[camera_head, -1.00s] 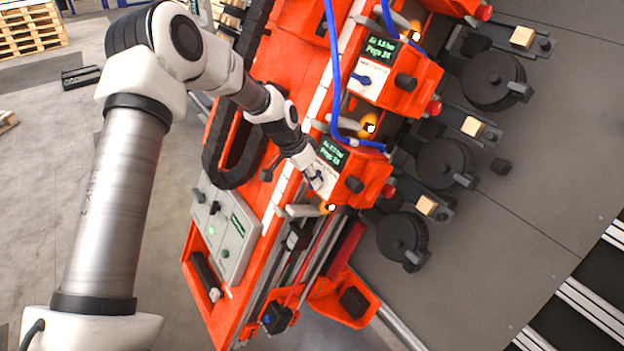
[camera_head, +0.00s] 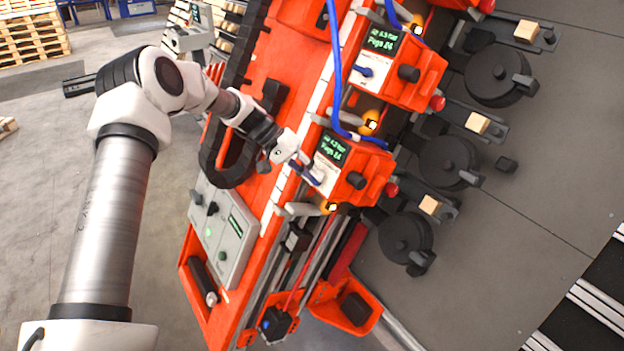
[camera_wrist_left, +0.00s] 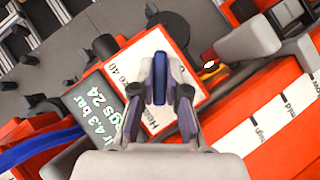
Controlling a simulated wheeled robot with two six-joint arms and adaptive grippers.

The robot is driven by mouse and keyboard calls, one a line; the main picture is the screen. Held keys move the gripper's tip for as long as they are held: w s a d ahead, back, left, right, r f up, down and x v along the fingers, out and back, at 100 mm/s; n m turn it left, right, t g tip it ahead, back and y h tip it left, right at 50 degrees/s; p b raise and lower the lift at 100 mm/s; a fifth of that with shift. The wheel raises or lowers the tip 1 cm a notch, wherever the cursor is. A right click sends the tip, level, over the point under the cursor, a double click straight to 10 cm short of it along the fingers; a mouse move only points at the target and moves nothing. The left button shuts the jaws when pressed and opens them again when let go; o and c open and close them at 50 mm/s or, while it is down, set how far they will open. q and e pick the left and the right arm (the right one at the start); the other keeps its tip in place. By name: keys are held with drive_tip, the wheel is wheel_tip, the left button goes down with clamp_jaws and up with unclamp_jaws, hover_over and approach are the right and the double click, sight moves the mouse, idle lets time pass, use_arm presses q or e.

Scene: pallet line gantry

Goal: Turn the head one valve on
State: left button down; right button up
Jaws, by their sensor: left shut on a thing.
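The head one unit (camera_head: 342,178) is the lowest orange box in the head view. Its display (camera_wrist_left: 95,112) reads about 4.3 bar and pegs 24 in the left wrist view. The valve (camera_wrist_left: 160,80) is a narrow blue handle on the white label plate (camera_wrist_left: 140,62) beside the display. My left gripper (camera_wrist_left: 160,97) is shut on this handle, with one finger on each side of it. In the head view my left gripper (camera_head: 307,174) reaches the box from the left and hides much of the handle. My right gripper is not in view.
A second orange head (camera_head: 398,68) with its own blue valve (camera_head: 364,72) stands above. A blue hose (camera_head: 338,75) hangs close by. A control panel (camera_head: 223,232) is at lower left. Black discs (camera_head: 405,237) and small wooden blocks (camera_head: 430,204) lie to the right.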

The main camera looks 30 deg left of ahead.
use_arm(q)
drive_tip(key=n+h+b, duration=0.1)
drive_tip(key=n+t+h+b, duration=0.1)
drive_tip(key=n+b, duration=0.1)
drive_tip(key=shift+a+f+n+h, duration=0.1)
drive_tip(key=shift+a+n+h, duration=0.05)
drive_tip(key=shift+n+h, duration=0.15)
drive_tip(key=shift+n+t+h+b, duration=0.75)
drive_tip(key=shift+n+b, duration=0.3)
drive_tip(key=shift+n, duration=0.15)
drive_tip(key=c, duration=1.2)
unclamp_jaws()
drive_tip(key=shift+a, duration=0.1)
